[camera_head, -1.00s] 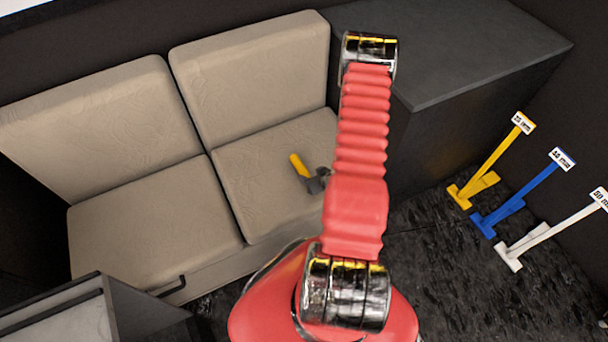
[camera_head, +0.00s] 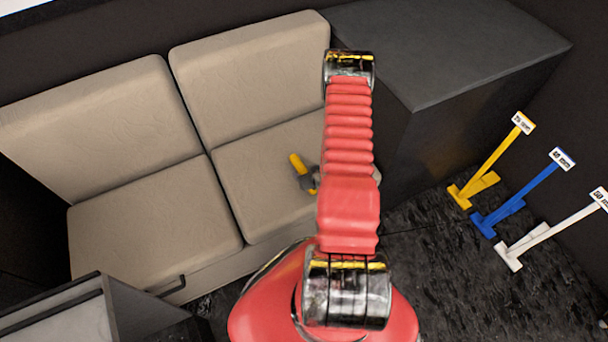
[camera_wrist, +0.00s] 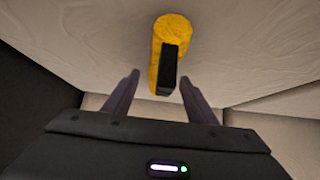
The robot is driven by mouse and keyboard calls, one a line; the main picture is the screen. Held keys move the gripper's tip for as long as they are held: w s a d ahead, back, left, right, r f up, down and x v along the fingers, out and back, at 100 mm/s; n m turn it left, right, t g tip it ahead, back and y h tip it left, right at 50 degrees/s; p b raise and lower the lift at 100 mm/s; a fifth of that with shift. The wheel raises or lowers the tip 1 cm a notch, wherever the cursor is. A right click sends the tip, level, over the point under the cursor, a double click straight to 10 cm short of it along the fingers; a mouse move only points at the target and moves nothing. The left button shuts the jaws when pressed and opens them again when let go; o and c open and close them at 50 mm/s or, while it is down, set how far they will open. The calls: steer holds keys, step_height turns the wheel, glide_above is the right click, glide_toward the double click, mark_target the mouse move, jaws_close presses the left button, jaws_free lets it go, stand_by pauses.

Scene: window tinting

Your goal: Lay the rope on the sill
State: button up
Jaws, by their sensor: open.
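A yellow, rough-textured length with a black part on it, which I take to be the rope (camera_head: 297,162), lies on the right seat cushion. In the wrist view the rope (camera_wrist: 172,28) reaches down between my fingers, with its black part facing me. My gripper (camera_wrist: 160,77) is open, with one finger on each side of the rope and a gap on both sides. In the head view my red arm hides most of my gripper and the lower part of the rope. I cannot make out for certain which surface is the sill.
The beige sofa (camera_head: 155,220) has two seats and two backrests. A dark counter (camera_head: 450,50) stands to its right. Yellow (camera_head: 485,165), blue (camera_head: 520,195) and white (camera_head: 550,230) stands with labels are on the dark floor at the right. A grey cabinet (camera_head: 55,310) is at the lower left.

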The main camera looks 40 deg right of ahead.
mark_target(303, 171)
steer(key=shift+x, duration=1.2)
steer(key=shift+c, duration=0.6)
steer(key=c, duration=1.2)
steer(key=shift+r, duration=5)
